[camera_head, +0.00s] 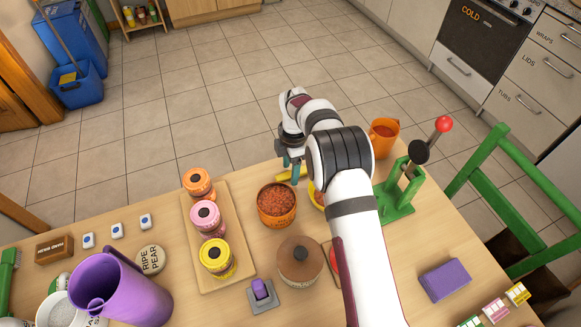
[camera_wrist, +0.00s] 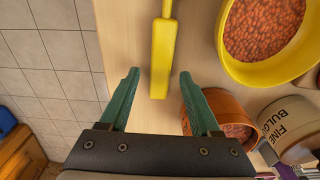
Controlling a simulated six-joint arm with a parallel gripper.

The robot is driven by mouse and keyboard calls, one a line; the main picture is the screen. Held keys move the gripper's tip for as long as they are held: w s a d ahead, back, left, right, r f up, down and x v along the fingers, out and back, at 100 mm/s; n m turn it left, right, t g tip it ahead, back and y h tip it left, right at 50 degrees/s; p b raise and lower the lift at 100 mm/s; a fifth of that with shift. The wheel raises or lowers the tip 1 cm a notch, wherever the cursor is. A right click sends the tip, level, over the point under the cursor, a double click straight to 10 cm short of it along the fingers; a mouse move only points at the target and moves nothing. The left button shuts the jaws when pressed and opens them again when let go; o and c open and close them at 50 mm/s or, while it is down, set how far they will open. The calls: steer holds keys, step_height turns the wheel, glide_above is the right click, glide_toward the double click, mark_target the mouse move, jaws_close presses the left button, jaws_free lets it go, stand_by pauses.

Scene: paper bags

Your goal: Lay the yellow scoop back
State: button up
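The yellow scoop (camera_wrist: 163,55) shows as a broad yellow handle with a narrower neck running out of the top of the wrist view; its far end is out of that view. In the head view a short yellow piece of it (camera_head: 290,174) shows at the table's far edge, partly hidden by my arm. My gripper (camera_wrist: 159,74) has its two teal fingers apart, one on each side of the handle's end, with gaps on both sides. In the head view my gripper (camera_head: 290,160) is over the table's far edge. I cannot tell its exact height above the handle.
A yellow bowl of red-brown beans (camera_wrist: 224,55) is right of the scoop. An orange-brown pot (camera_head: 277,217) of similar contents and a bulgur canister (camera_wrist: 285,118) stand close by. A tray (camera_head: 235,245) with several jars, an orange cup (camera_head: 384,138) and a green lever press (camera_head: 397,200) stand around.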

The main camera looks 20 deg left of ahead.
step_height(320, 180, up, 16)
steer(key=shift+w+d, duration=0.25)
steer(key=shift+d, duration=0.05)
steer(key=shift+f, duration=0.1)
stand_by(0.3)
steer(key=s+d+r+m, duration=0.4)
steer(key=d+r+m, duration=0.45)
steer(key=d, duration=0.25)
steer(key=s+d+r+m+y, duration=0.1)
steer(key=s+d+r+m, duration=0.1)
steer(key=s+d+m, duration=0.9)
steer(key=s+d+f+m, duration=0.2)
steer(key=s+m, duration=0.4)
steer(key=s, duration=0.2)
steer(key=s+d+f+m, duration=0.2)
steer(key=s+f+m, duration=0.1)
steer(key=s+m, duration=0.4)
steer(key=shift+s+f, duration=0.25)
steer(key=shift+s, duration=0.3)
